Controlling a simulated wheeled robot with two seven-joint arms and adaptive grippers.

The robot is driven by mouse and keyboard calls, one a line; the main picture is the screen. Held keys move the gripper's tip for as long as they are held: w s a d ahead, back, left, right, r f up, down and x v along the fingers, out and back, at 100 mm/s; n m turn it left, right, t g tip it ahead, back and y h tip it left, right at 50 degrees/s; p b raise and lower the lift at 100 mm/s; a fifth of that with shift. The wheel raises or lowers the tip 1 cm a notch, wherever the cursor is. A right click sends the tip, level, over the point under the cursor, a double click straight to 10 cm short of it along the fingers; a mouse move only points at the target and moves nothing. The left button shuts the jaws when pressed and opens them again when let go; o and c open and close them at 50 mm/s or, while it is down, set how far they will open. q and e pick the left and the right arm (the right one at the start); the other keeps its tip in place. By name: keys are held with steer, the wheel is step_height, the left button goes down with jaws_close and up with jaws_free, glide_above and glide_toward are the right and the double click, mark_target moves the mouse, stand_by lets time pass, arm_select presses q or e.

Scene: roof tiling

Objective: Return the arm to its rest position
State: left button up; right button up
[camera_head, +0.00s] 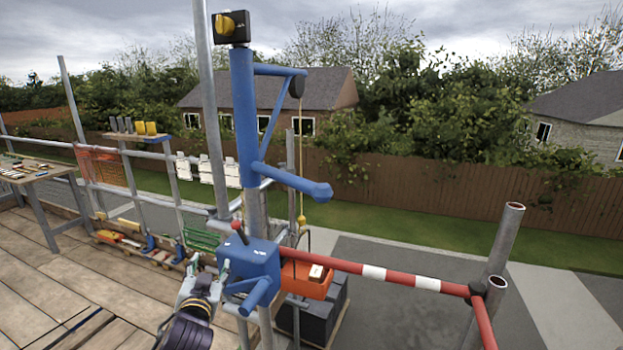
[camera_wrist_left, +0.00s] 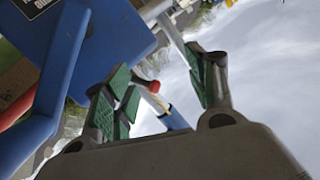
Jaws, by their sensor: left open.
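My left gripper (camera_head: 208,267) reaches up from the bottom of the head view, just left of the blue winch box (camera_head: 252,262). In the left wrist view its green-padded fingers (camera_wrist_left: 163,75) are spread apart, and nothing is held between them. A lever with a red knob (camera_wrist_left: 153,87) shows in the gap, beyond the fingers; the red knob also shows in the head view (camera_head: 237,225), above the box. The blue box (camera_wrist_left: 105,40) fills the upper left of the wrist view, close to the fingers. Whether any finger touches it I cannot tell. My right gripper is not in view.
A blue hoist post (camera_head: 244,120) with an arm rises above the box. A red-and-white guard rail (camera_head: 372,272) runs right to grey posts. An orange tray (camera_head: 305,280) sits behind the rail. A workbench (camera_head: 38,171) stands far left on the plank deck (camera_head: 75,265), which has free room.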

arm_select(q)
steer(key=s+d+f+g+h, duration=0.2)
steer(key=s+f+g, duration=0.4)
steer(key=s+f, duration=0.7)
steer(key=s+d+f+g+h, duration=0.1)
steer(key=s+d+f+g, duration=0.1)
steer(key=s+f+g, duration=0.85)
steer(key=s+f+t, duration=0.1)
steer(key=s+f, duration=0.2)
steer(key=f, duration=1.4)
steer(key=s+f+t, duration=0.2)
steer(key=s+f, duration=0.1)
steer(key=f, duration=1.4)
steer(key=s+a+f+g, duration=0.1)
steer(key=s+a+f, duration=0.1)
steer(key=s+f, duration=0.8)
steer(key=s+a+f, duration=0.2)
steer(key=s+f, duration=0.8)
steer(key=s, duration=0.2)
steer(key=shift+s+a+f+g, duration=0.15)
steer(key=shift+s+a+g, duration=0.15)
steer(key=shift+s+g, duration=0.1)
